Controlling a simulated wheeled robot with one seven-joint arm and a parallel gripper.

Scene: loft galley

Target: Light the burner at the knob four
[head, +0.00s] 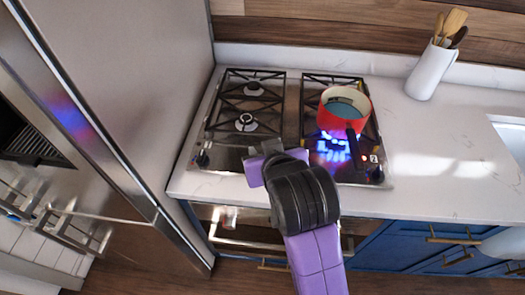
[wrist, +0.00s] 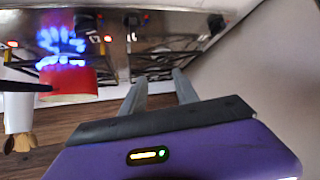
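The cooktop (head: 290,135) has black grates and several burners. Blue flame (head: 330,150) burns at the front right burner, under a red pot (head: 336,118) with a black handle. The left burners (head: 246,122) show no flame. A dark knob (head: 203,159) is at the cooktop's front left corner. The inverted wrist view shows a knob (wrist: 216,23) at right, another knob (wrist: 131,19) near the middle, and the flame (wrist: 62,45). Number marks are too small to read surely.
A tall steel fridge (head: 120,100) stands close at the left. A white crock (head: 430,70) with wooden utensils is at the back right. An oven handle (head: 240,242) runs below.

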